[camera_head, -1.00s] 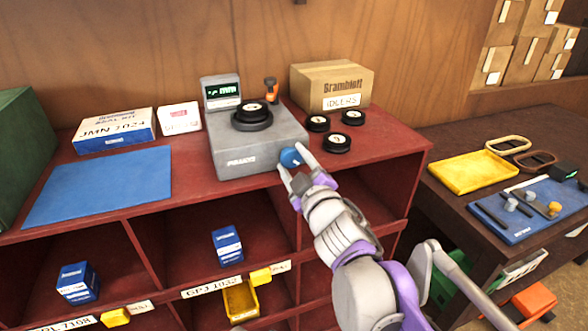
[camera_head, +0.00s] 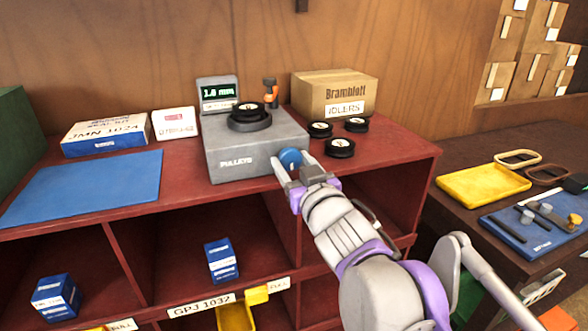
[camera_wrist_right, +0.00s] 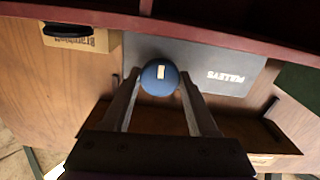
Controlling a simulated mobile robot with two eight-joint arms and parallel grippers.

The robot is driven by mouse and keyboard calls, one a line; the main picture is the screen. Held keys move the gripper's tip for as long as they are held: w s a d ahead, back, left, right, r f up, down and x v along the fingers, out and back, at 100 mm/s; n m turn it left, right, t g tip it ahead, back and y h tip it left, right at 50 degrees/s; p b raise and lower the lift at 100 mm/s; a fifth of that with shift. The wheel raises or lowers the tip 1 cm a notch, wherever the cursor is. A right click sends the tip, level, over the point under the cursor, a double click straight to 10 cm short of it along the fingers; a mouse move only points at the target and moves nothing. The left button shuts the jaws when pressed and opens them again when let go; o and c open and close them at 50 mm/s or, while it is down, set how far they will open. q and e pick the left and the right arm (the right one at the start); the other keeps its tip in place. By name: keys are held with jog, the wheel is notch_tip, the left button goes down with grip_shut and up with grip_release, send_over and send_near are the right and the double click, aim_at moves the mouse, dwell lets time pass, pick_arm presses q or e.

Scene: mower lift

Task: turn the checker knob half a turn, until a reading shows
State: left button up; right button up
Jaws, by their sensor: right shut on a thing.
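The pulley checker (camera_head: 255,155) is a grey box marked PULLEYS on top of the red shelf unit. Its small display (camera_head: 219,94) at the back left is lit and reads 1.0 mm. A black pulley (camera_head: 249,113) sits on top of the checker. The blue round knob (camera_head: 290,158) is on the checker's front face at the right. My right gripper (camera_head: 292,164) is shut on the knob, with one finger on each side. The right wrist view shows the knob (camera_wrist_right: 159,77) with a pale mark on its face between the fingertips. My left gripper is not in view.
Several loose black pulleys (camera_head: 340,148) lie right of the checker, in front of the IDLERS carton (camera_head: 334,95). A blue mat (camera_head: 90,185) and two small boxes are to the left. The mat is bare.

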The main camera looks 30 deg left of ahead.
dwell(0.3)
jog(key=o, duration=1.4)
jog(key=shift+c, duration=0.2)
jog(key=b+v, duration=0.1)
jog(key=v, duration=1)
